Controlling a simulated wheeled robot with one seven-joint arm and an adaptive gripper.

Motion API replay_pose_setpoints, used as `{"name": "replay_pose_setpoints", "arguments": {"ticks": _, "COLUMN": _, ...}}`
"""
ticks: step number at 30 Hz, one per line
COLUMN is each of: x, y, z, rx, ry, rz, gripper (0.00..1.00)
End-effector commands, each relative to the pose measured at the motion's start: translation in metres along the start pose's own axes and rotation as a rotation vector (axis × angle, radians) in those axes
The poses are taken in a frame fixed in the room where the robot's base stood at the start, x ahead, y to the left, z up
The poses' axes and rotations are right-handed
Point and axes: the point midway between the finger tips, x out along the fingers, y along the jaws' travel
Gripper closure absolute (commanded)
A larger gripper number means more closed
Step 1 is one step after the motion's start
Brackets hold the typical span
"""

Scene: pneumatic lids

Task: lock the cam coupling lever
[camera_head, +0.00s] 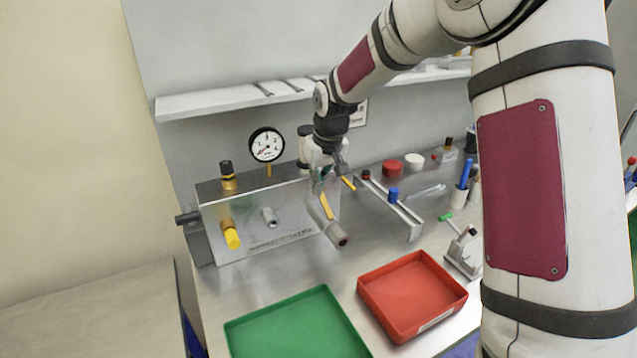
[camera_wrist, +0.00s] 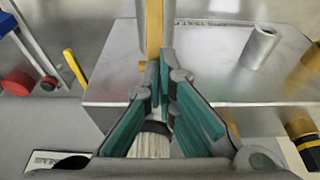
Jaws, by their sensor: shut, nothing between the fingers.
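The cam coupling (camera_head: 330,230) is a grey tube at the right part of the steel box's front face, with a dark end pointing down and right. Its yellow lever (camera_head: 326,206) lies along it. In the wrist view the lever (camera_wrist: 154,30) is a yellow strip running from the top edge down to my fingertips. My gripper (camera_head: 323,182) is above the coupling at the box's top front edge. In the wrist view its green-padded fingers (camera_wrist: 167,58) are shut at the lever's near end, with nothing between them. I cannot tell whether they touch the lever.
The steel box (camera_head: 285,235) also bears a gauge (camera_head: 267,145), a grey stub (camera_head: 269,217) and a yellow fitting (camera_head: 231,236). A green tray (camera_head: 232,333) and a red tray (camera_head: 383,318) stand in front. A metal rail (camera_head: 405,217) lies at right.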

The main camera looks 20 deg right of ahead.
Motion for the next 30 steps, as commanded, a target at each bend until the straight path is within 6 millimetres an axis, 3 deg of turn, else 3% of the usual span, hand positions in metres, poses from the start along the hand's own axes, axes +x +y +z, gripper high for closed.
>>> {"name": "replay_pose_setpoints", "arguments": {"ticks": 17, "x": -0.021, "y": 0.001, "z": 0.010, "rx": -0.001, "ry": 0.002, "rz": 0.002, "gripper": 1.00}}
{"name": "replay_pose_setpoints", "arguments": {"ticks": 30, "x": -0.104, "y": 0.000, "z": 0.009, "rx": 0.000, "ry": 0.005, "rz": 0.002, "gripper": 1.00}}
